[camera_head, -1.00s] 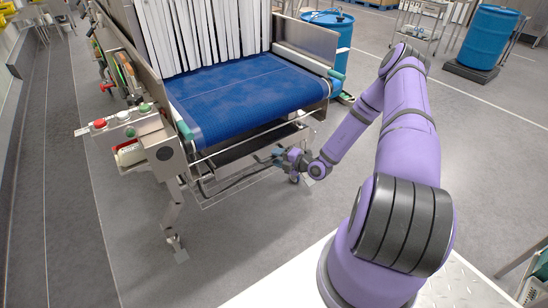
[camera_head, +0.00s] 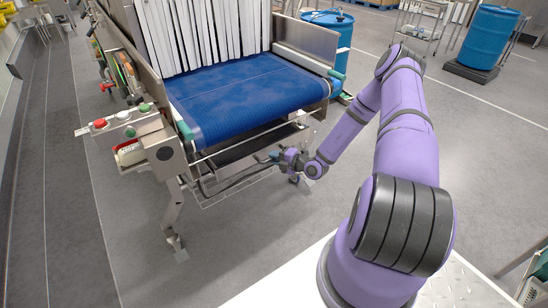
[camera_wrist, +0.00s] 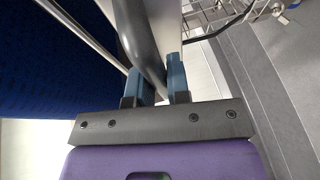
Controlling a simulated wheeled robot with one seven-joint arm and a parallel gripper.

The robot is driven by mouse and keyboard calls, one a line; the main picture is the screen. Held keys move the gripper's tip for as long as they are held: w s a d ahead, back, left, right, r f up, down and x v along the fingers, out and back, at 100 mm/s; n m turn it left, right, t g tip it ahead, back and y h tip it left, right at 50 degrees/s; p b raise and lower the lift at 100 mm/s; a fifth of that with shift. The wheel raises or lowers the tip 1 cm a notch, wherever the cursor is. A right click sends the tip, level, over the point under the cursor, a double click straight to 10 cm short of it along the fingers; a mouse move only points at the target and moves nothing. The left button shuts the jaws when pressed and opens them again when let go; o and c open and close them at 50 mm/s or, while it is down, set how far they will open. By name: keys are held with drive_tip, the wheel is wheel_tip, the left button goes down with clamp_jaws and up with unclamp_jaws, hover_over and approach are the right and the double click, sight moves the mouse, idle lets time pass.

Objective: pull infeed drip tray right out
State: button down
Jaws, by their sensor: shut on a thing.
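The infeed drip tray is low under the near end of the blue belt; its bent dark front handle (camera_head: 236,184) shows in the head view. Much of the tray's body is in shadow under the belt and hard to make out. My gripper (camera_head: 277,157) is at the right part of this handle, low beside the machine. In the wrist view, the two blue fingers of my gripper (camera_wrist: 160,80) are shut on a grey tube (camera_wrist: 140,35), part of the handle. The tube passes between the fingers.
The blue belt (camera_head: 245,95) with white strip curtains lies above. A control box (camera_head: 130,128) with red and green buttons and a machine leg (camera_head: 172,215) stand at left. A blue drum (camera_head: 332,32) stands behind. The grey floor in front of the machine is clear.

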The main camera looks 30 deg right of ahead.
drive_tip(key=s, duration=1.9)
drive_tip(key=shift+d, duration=0.3)
drive_tip(key=shift+s, duration=0.1)
drive_tip(key=c, duration=1.1)
unclamp_jaws()
drive_tip(key=v, duration=1)
drive_tip(key=shift+s+d, duration=0.15)
drive_tip(key=shift+s, duration=0.2)
drive_tip(key=shift+r, duration=0.15)
